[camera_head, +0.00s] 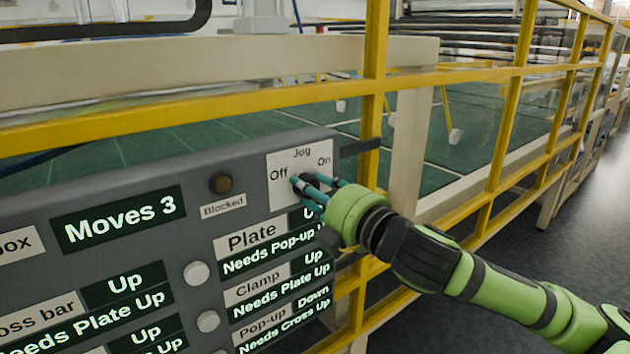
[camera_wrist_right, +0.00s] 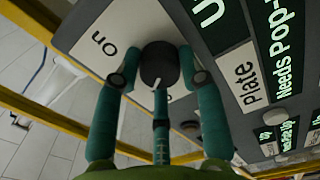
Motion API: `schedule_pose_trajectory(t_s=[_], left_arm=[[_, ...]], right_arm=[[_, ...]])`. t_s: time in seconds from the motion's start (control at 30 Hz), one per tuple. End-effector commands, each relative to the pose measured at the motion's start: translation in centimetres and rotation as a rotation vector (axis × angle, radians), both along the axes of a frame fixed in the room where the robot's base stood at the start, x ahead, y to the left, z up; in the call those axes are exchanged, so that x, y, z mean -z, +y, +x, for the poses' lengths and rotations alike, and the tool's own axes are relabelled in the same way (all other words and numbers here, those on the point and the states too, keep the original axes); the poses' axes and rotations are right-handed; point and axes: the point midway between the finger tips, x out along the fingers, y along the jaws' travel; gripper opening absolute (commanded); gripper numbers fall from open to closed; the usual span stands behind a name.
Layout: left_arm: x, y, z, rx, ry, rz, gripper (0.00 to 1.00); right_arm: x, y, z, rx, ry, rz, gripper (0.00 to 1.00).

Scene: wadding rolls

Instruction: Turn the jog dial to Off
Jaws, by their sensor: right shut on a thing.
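The jog dial (camera_wrist_right: 160,65) is a dark round knob on a white plate (camera_head: 283,165) at the panel's top right. The plate reads Off at left and On at right in the head view. In the wrist view, a white mark on the dial points toward the bottom of the picture, near a label mostly hidden by my fingers. My left gripper is out of view.
The grey panel (camera_head: 160,165) carries a Moves 3 display, a brown round light (camera_head: 220,183) above a Blocked label, and pale buttons (camera_head: 196,273) beside status displays. A yellow guard rail (camera_head: 440,78) runs behind and right of it. Grey floor lies open at right.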

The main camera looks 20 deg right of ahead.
Motion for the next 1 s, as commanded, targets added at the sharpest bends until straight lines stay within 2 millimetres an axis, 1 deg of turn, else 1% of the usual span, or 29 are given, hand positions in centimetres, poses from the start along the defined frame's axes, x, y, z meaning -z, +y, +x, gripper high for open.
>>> schedule_pose_trajectory(t_s=[0.03,0.3,0.8,0.83,0.87,1.0], left_arm=[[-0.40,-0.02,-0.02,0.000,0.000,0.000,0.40],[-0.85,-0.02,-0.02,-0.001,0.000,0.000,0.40],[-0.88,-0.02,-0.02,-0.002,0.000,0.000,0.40],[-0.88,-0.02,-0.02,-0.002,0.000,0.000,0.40],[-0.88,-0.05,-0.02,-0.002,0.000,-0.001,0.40],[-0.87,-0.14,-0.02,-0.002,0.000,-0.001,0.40]], right_arm=[[-0.52,0.20,-0.13,-0.007,-0.016,-0.019,0.07],[-0.33,0.25,-0.13,-0.008,-0.043,-0.092,0.07],[-0.19,0.31,-0.15,-0.009,-0.047,-0.105,0.07],[-0.18,0.31,-0.15,-0.009,-0.047,-0.105,0.51],[-0.18,0.32,-0.17,-0.010,-0.047,-0.105,0.63],[-0.07,0.22,-0.11,-0.006,-0.043,-0.106,0.64]])
